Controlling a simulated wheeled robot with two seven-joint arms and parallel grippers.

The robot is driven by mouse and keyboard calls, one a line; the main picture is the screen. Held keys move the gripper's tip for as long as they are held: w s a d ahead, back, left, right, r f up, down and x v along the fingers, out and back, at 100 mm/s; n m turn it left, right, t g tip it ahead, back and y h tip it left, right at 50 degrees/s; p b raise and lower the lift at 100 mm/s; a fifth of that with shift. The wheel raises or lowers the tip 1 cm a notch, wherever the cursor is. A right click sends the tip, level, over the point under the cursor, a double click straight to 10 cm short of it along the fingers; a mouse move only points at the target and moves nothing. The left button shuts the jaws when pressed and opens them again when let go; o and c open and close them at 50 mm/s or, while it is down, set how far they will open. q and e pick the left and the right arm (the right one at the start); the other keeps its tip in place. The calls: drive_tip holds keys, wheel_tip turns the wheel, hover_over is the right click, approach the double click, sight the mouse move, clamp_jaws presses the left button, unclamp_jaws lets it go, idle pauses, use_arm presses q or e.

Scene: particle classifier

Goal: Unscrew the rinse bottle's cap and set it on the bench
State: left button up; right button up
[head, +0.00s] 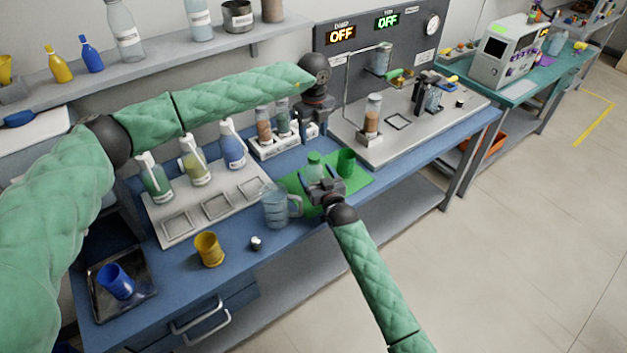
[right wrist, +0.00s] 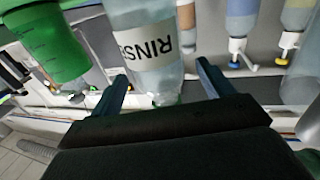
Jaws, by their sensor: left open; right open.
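The rinse bottle (head: 314,162) stands upright on a green mat (head: 358,184). In the right wrist view the bottle (right wrist: 148,45) appears upside down, with its "RINSE" label readable in part. My right gripper (head: 320,184) is at the bottle's near side, open. Its fingers (right wrist: 161,88) lie either side of the bottle's upper part in that view; I cannot tell whether they touch it. My left gripper (head: 316,118) is open and empty, above and behind the bottle near the vial rack.
A green cup (head: 346,162) stands right of the bottle, and a clear jug (head: 275,205) left of it. A white rack (head: 270,150) with vials is behind. A yellow cup (head: 208,249) and a small black-and-white object (head: 256,243) stand on the blue bench, with clear space between them.

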use_arm(q)
drive_tip(key=shift+w+f, duration=0.1)
use_arm(e)
drive_tip(key=shift+w+a+f, duration=0.1)
drive_tip(key=shift+w+a, duration=0.2)
drive_tip(key=shift+w, duration=0.35)
drive_tip(key=shift+w+a, duration=0.1)
drive_tip(key=shift+w, duration=0.15)
use_arm(q)
drive_tip(key=shift+s+d+r, duration=0.15)
drive_tip(key=shift+s+r, duration=0.05)
drive_tip(key=shift+s, duration=0.05)
use_arm(e)
drive_tip(key=shift+w+r, duration=0.1)
drive_tip(key=shift+r, duration=0.1)
use_arm(q)
drive_tip(key=shift+w+f, duration=0.1)
drive_tip(key=shift+w, duration=0.05)
use_arm(e)
drive_tip(key=shift+w+f, duration=0.1)
drive_tip(key=shift+c, duration=0.2)
